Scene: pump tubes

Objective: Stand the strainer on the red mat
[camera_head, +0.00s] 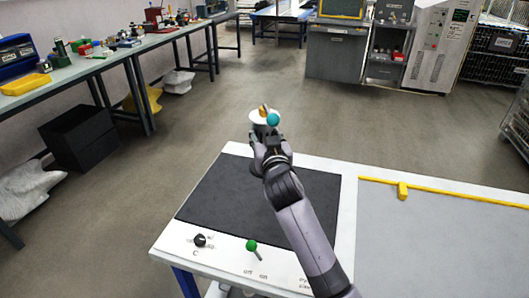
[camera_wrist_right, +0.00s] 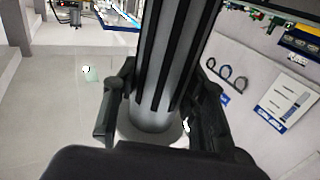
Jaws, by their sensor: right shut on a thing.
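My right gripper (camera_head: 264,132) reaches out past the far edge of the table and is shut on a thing. In the right wrist view, a grey cylinder with dark lengthwise slots (camera_wrist_right: 172,62), which looks like the strainer, stands between the two fingers of this gripper (camera_wrist_right: 155,110). A pale round flange (camera_wrist_right: 135,136) shows at its near end. In the head view, a white round part (camera_head: 256,118) with a teal ball and a small orange piece shows at the gripper's tip. No red mat shows in either view. My left gripper is out of view.
A black mat (camera_head: 225,195) lies on the white table below my right arm. A black knob (camera_head: 200,240) and a green-topped lever (camera_head: 251,246) are at its front. A grey surface with a yellow strip (camera_head: 440,190) is at the right. Beyond the table is open floor.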

